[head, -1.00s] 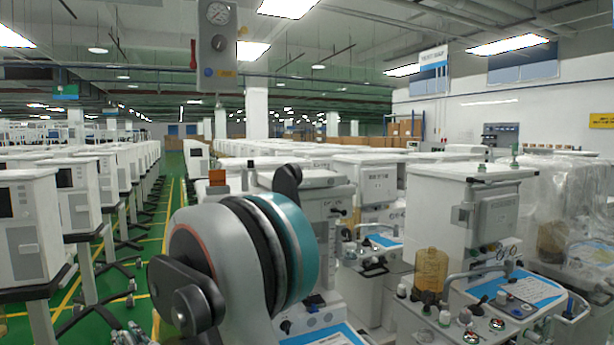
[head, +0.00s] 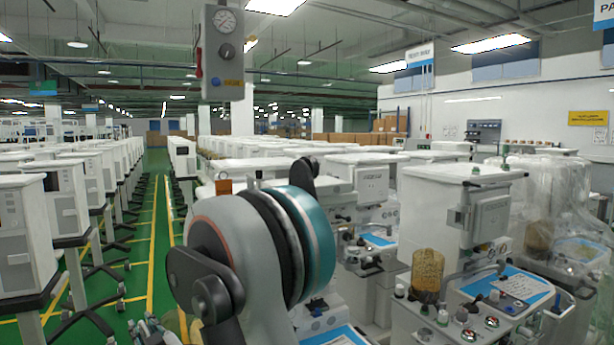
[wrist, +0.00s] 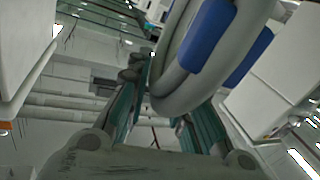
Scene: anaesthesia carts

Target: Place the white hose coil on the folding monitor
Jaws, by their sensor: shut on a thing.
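The white hose coil (wrist: 172,88) shows in the wrist view as a thick grey-white loop with blue bands (wrist: 208,35), running off the top edge. My gripper (wrist: 163,105) has teal fingers on either side of the coil's lower end and is shut on it. The coil partly hides the right finger. In the head view my own arm fills the lower middle and hides the gripper and coil. A grey panel (head: 490,218) on the side of the large white cart at the right may be the folding monitor; I cannot be sure.
The large white cart (head: 462,187) has a blue-topped work surface (head: 508,288) and an amber canister (head: 427,270). A plastic-wrapped cart (head: 550,190) stands right of it. Rows of white carts line the left. A green aisle with yellow lines (head: 140,240) is clear.

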